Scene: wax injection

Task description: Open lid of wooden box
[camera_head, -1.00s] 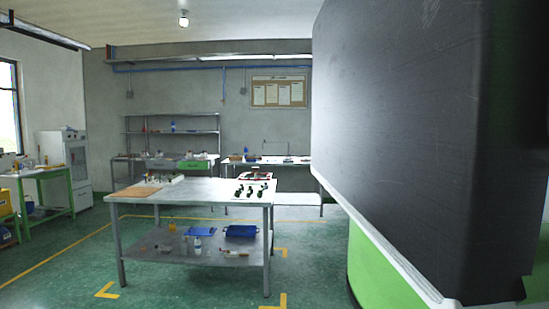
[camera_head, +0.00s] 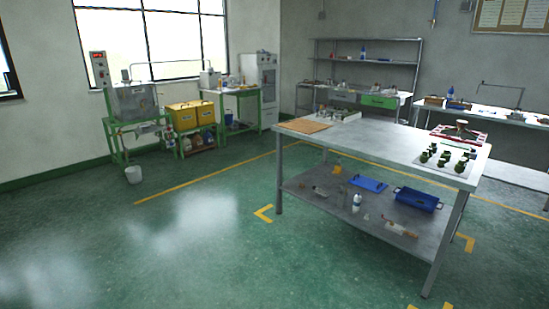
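No lidded wooden box can be made out for certain. A small brown, box-like item (camera_head: 433,101) sits on the back bench (camera_head: 500,118) at the right; it is too small to tell whether it is wooden or has a lid. A similar item with blue on it (camera_head: 458,105) stands beside it. A flat tan board (camera_head: 303,126) lies on the left end of the metal table (camera_head: 385,143). My gripper is not in view.
The metal table's lower shelf (camera_head: 330,215) holds blue trays and a bottle. A white bucket (camera_head: 133,174) stands on the floor. The green floor (camera_head: 190,240) is clear at front left.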

